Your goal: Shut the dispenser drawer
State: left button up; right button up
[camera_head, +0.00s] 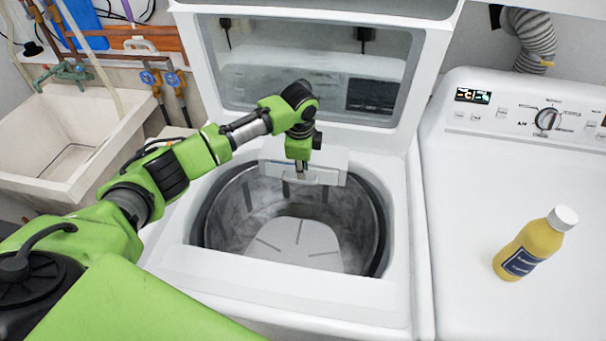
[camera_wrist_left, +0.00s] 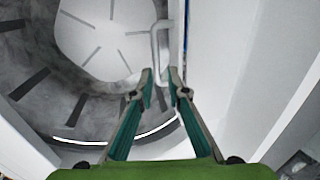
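The dispenser drawer (camera_head: 328,177) is a pale piece with a front edge at the back of the washer's round opening. It juts out over the drum. My left gripper (camera_head: 301,173) points down at the middle of its front edge, partly covering it. In the left wrist view, the two green-padded fingers of my left gripper (camera_wrist_left: 160,76) stand apart with a gap between the tips. A pale handle-like bar (camera_wrist_left: 157,42) of the drawer shows just beyond the tips. Whether they touch it I cannot tell. My right gripper is not in view.
The washer's lid (camera_head: 312,65) stands raised behind my left arm. The metal drum (camera_head: 250,215) is open below. A yellow bottle with a white cap (camera_head: 530,245) stands on the white machine at right. A utility sink (camera_head: 65,145) is at left.

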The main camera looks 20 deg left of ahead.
pick_arm(q)
notch_tip(320, 180, up, 8)
jog(key=s, duration=0.1)
jog(key=shift+s+d, duration=0.2)
dwell(0.3)
